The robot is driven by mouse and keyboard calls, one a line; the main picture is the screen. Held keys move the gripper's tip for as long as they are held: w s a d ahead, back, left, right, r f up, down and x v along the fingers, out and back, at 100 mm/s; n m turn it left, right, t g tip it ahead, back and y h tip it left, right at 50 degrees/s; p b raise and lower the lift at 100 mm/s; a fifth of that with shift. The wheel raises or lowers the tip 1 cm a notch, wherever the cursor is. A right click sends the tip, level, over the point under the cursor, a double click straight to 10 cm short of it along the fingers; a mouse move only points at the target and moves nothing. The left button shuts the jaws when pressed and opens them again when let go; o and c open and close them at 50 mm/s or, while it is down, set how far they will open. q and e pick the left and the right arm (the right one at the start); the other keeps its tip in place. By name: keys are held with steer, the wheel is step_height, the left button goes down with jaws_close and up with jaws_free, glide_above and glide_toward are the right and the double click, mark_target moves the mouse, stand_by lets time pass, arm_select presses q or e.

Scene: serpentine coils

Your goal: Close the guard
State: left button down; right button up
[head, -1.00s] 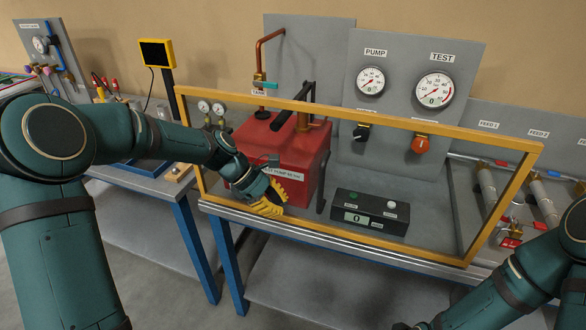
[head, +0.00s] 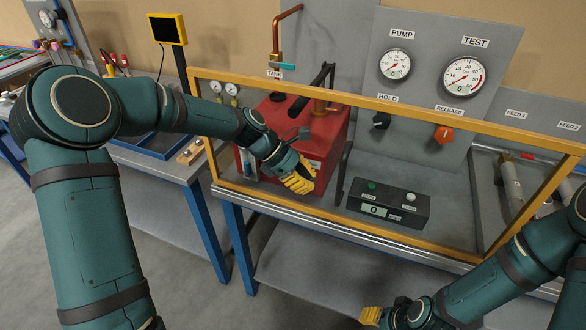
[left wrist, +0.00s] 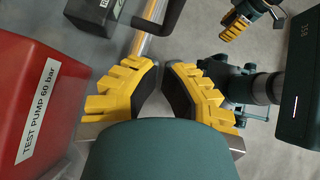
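The guard (head: 500,131) is a clear panel in a yellow frame, standing upright along the front of the test bench. A black upright bar (head: 342,172), perhaps its handle, shows near the panel's middle left; it also shows in the left wrist view (left wrist: 172,14) beyond the fingertips. My left gripper (head: 300,183) is just left of this bar, in front of the red tank. In the left wrist view its yellow fingers (left wrist: 161,78) are apart with nothing between them. My right gripper (head: 370,316) is low at the bottom edge, away from the guard; its opening is unclear.
Behind the panel are the red test pump tank (head: 318,130), a black readout box (head: 388,206) and a gauge board (head: 430,75). A neighbouring bench (head: 165,165) stands left. Open floor lies in front of the benches.

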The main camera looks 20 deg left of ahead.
mark_target(326, 185)
arm_select(q)
steer(key=shift+w+d+f, duration=0.1)
steer(key=shift+w+d, duration=0.05)
steer(key=shift+d, duration=0.95)
steer(key=shift+w+d+f, duration=0.1)
steer(key=shift+d, duration=0.95)
steer(key=shift+d, duration=0.15)
